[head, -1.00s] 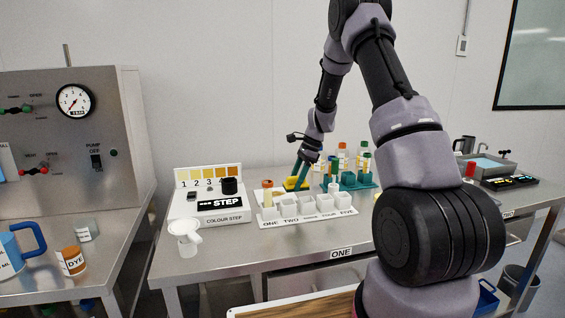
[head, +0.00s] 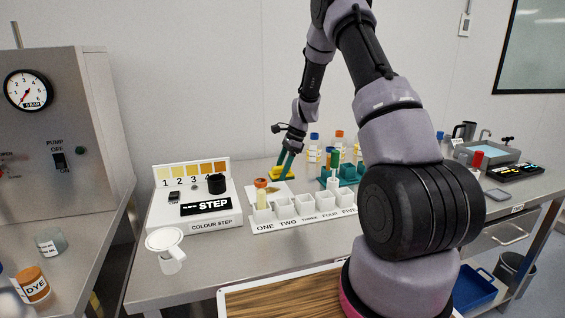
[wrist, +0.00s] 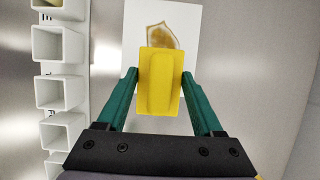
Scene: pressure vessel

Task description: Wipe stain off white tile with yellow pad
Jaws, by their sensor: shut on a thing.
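The yellow pad (wrist: 160,82) is held between the two teal fingers of my gripper (wrist: 160,92) in the wrist view. The white tile (wrist: 190,30) lies flat under and beyond the pad. A brown-yellow stain (wrist: 160,34) with a darker rim shows on the tile just past the pad's far edge. The pad hides part of the tile and may hide the stain's near edge. I cannot tell whether the pad touches the tile. In the head view, the pad (head: 284,174) is low over the bench behind the white rack, with my gripper (head: 286,163) above it.
A white rack of square cups (head: 302,210) stands close by; its cups (wrist: 57,90) line the left of the wrist view. The colour step block (head: 197,205) is left of it. Teal racks with bottles (head: 345,178) stand right. Bare steel lies right of the tile.

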